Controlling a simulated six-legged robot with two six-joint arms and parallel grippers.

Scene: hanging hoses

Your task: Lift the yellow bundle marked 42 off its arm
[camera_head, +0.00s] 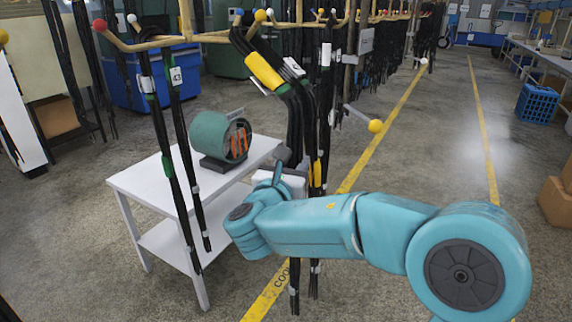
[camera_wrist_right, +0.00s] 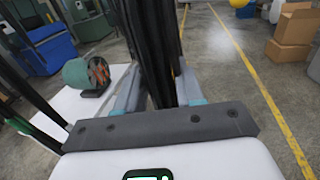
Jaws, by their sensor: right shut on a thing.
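The yellow-banded hose bundle (camera_head: 264,71) is black, with a wide yellow band near its top and a white tag beside it whose number I cannot read clearly. Its top is close to the wooden arms by the blue and yellow balls; I cannot tell whether it still rests on one. It slants down to the right, then hangs straight. My right gripper (camera_head: 284,157) is at the bundle's lower middle, partly hidden by my own arm. In the right wrist view, dark hoses (camera_wrist_right: 154,45) stand between the fingers of the gripper (camera_wrist_right: 155,95), which is shut on them. My left gripper is not in view.
A bundle tagged 43 (camera_head: 176,76) hangs to the left. A white table (camera_head: 130,181) below carries a green round device (camera_head: 209,135). More dark hoses hang close behind on the right. A yellow-tipped rod (camera_head: 375,126) sticks out to the right.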

